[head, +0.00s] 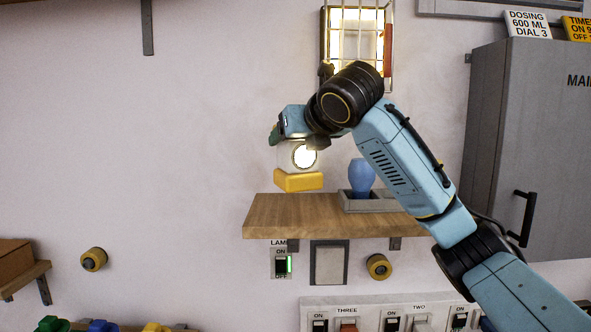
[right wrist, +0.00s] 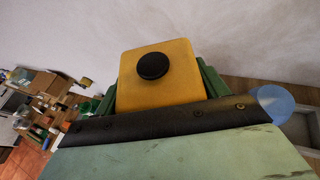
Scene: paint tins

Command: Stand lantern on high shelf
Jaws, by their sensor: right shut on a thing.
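The lantern (head: 298,180) has a yellow base and a pale body with a glowing round lens. It is upright in the head view, just above the wooden shelf (head: 275,217), with wall showing between its base and the shelf's top. My right gripper (head: 297,138) is shut on its upper part, which the gripper partly hides. In the right wrist view, the lantern's yellow top (right wrist: 160,85) with a black knob lies between the green fingers. My left gripper is in neither view.
A blue vase-like object (head: 362,176) stands in a grey tray (head: 372,206) on the shelf's right part. The shelf's left part is bare. A caged wall lamp (head: 345,45) is above my wrist; a grey cabinet (head: 510,130) stands right. Switches are below the shelf.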

